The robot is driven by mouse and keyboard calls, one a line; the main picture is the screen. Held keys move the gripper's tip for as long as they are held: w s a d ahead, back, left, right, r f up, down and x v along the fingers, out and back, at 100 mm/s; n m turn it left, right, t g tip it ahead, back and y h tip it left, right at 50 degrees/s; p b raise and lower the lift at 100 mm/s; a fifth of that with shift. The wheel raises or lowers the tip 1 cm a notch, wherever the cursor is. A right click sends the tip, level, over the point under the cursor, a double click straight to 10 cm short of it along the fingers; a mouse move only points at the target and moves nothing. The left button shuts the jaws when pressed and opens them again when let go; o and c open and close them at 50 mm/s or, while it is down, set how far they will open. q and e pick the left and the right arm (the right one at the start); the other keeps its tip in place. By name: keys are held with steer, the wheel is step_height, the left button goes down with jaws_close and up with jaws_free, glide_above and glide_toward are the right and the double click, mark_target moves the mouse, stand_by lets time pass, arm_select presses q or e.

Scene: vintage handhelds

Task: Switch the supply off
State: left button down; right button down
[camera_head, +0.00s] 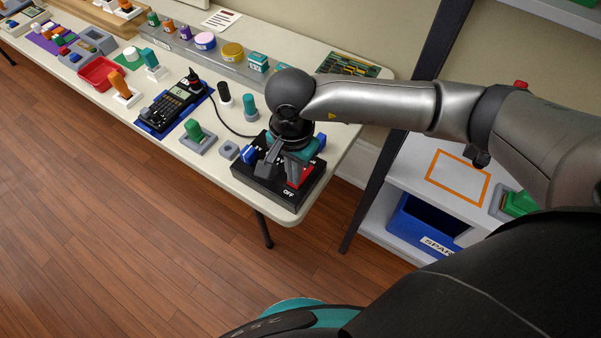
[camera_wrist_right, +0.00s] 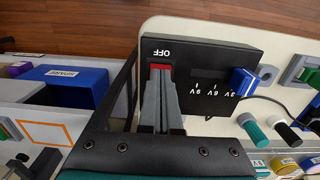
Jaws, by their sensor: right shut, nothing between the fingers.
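The supply (camera_head: 268,187) is a black box at the near right corner of the cream table. It also fills the middle of the right wrist view (camera_wrist_right: 215,60), with white OFF, 9V, 6V and 3V markings. Its red switch (camera_head: 304,178) is partly hidden by my right gripper (camera_head: 293,181). In the wrist view the red switch (camera_wrist_right: 159,67) shows just beyond the grey fingertips (camera_wrist_right: 160,76), beside OFF. The fingers are shut and empty, at or just above the switch; contact cannot be told. A blue knob (camera_wrist_right: 243,82) sits by 3V. My left gripper is not in view.
A grey block (camera_head: 228,150), a green-handled piece (camera_head: 197,136) and a black calculator-like device (camera_head: 176,105) on a blue mat stand left of the supply. A cable runs behind. To the right is a shelf with a blue SPARE bin (camera_head: 410,225).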

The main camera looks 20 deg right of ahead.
steer(key=shift+f+b, duration=0.35)
steer(key=shift+f, duration=0.1)
stand_by(0.3)
steer(key=shift+r, duration=0.1)
steer(key=shift+r+p, duration=1.3)
steer(key=shift+r, duration=0.7)
step_height(320, 180, up, 15)
steer(key=p, duration=0.1)
steer(key=shift+p, duration=0.3)
